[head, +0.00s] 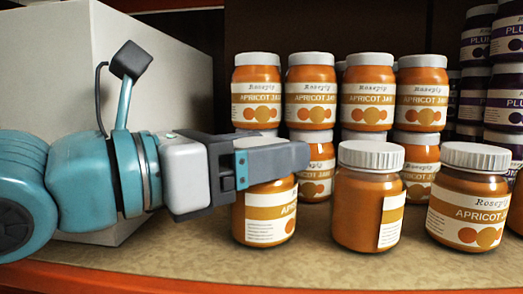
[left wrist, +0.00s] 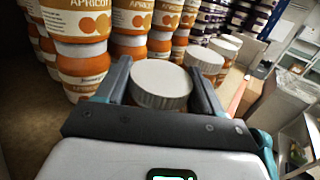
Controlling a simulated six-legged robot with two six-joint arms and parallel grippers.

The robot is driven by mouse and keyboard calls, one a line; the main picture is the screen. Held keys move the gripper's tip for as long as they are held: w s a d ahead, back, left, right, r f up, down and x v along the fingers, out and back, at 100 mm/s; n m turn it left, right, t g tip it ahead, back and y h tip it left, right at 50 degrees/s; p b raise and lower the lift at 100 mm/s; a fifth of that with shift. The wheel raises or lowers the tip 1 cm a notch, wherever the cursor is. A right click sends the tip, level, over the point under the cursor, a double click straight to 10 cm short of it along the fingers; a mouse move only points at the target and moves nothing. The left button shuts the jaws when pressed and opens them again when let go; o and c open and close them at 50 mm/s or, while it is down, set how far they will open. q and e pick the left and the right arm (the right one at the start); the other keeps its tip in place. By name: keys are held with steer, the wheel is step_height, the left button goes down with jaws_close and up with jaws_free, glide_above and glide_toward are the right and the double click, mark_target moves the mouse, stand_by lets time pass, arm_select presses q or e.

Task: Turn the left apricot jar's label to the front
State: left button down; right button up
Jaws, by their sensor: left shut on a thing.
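The left front apricot jar (head: 265,222) stands on the shelf in the head view. Its visible side shows a white label with small printed lines, and part of the orange circles at its right edge. My left gripper (head: 285,160) comes in from the left and is shut on this jar near its top, hiding its lid in the head view. In the left wrist view the jar's white lid (left wrist: 160,85) sits between the two fingers of my left gripper (left wrist: 163,92). My right gripper is not in view.
Right of the held jar stand a front jar (head: 355,210) with its label edge turned right, and another (head: 470,205) with its label mostly forward. Stacked apricot jars (head: 310,90) stand close behind. Plum jars (head: 503,95) are far right. A pale box (head: 170,70) stands left.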

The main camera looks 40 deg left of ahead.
arm_select(q)
steer(key=shift+c, duration=0.7)
jaws_free()
steer(key=shift+d+f, duration=0.1)
steer(key=shift+f, duration=0.3)
steer(key=shift+o, duration=0.4)
steer(key=shift+s, duration=0.15)
steer(key=shift+d, duration=0.1)
